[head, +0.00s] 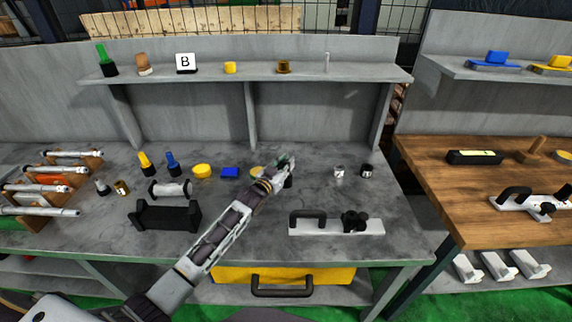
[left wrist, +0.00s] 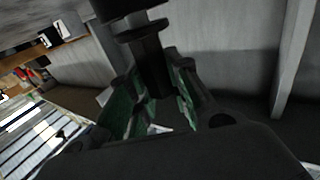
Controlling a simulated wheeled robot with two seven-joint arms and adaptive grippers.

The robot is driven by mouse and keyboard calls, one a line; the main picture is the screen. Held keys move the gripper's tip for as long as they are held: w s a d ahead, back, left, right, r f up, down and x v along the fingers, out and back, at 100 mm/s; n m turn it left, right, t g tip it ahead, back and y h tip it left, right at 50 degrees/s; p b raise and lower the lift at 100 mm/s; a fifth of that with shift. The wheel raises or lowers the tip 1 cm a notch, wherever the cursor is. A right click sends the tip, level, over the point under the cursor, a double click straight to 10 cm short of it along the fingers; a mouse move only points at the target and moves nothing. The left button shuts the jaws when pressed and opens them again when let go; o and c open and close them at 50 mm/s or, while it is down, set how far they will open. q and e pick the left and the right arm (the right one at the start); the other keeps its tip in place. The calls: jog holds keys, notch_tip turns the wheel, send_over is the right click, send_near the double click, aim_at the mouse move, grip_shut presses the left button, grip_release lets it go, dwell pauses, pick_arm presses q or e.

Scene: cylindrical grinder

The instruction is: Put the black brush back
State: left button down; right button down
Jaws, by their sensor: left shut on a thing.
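My left gripper (head: 281,170) reaches over the grey workbench, near its middle. In the left wrist view its green-padded fingers (left wrist: 150,100) are shut around a dark, round-stemmed thing with a wide collar, which I take to be the black brush (left wrist: 150,55). In the head view the gripper mostly hides it; a small dark bit (head: 289,183) shows just below the fingers. Whether it touches the bench is unclear. My right gripper is not in view.
The back shelf (head: 250,75) holds a green-topped bottle, a brown piece, a B sign (head: 185,63), a yellow cup and other small items. Yellow and blue pieces stand left of my gripper. A white handled plate (head: 335,227) lies front right. Bench between is clear.

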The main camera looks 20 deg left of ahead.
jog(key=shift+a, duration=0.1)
pick_arm(q)
jog(key=shift+f, duration=0.4)
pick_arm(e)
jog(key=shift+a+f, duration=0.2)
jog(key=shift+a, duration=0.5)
pick_arm(q)
jog(key=shift+f, duration=0.1)
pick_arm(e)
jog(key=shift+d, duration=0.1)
pick_arm(q)
jog(key=c, duration=1.6)
grip_release()
jog(key=shift+o, duration=1.4)
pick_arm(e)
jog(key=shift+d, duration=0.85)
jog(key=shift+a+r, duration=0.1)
